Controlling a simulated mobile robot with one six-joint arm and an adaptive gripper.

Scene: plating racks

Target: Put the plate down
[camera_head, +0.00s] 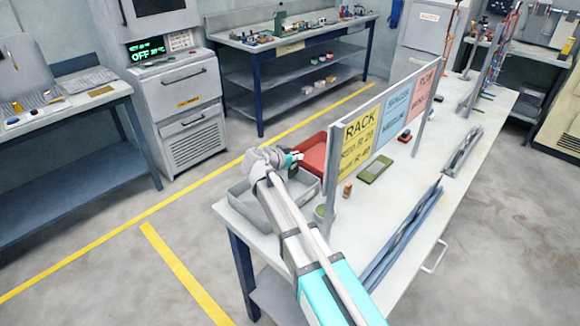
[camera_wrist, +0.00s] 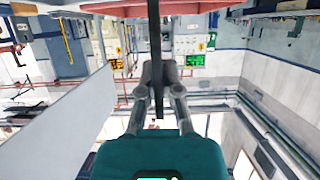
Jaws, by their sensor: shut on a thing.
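My gripper (camera_wrist: 158,72) is shut on a thin dark plate (camera_wrist: 154,25), seen edge-on between the two fingers in the wrist view. In the head view my gripper (camera_head: 293,158) is over the near left end of the white table (camera_head: 395,205), beside the red bin and above the grey tray. The plate cannot be made out clearly there. I cannot tell whether it touches anything.
A grey open tray (camera_head: 262,217) and a red bin (camera_head: 314,152) stand at the table's left end. An upright rack sign (camera_head: 359,147) stands close to their right. A green flat block (camera_head: 374,169) and blue-grey rails (camera_head: 403,240) lie farther right.

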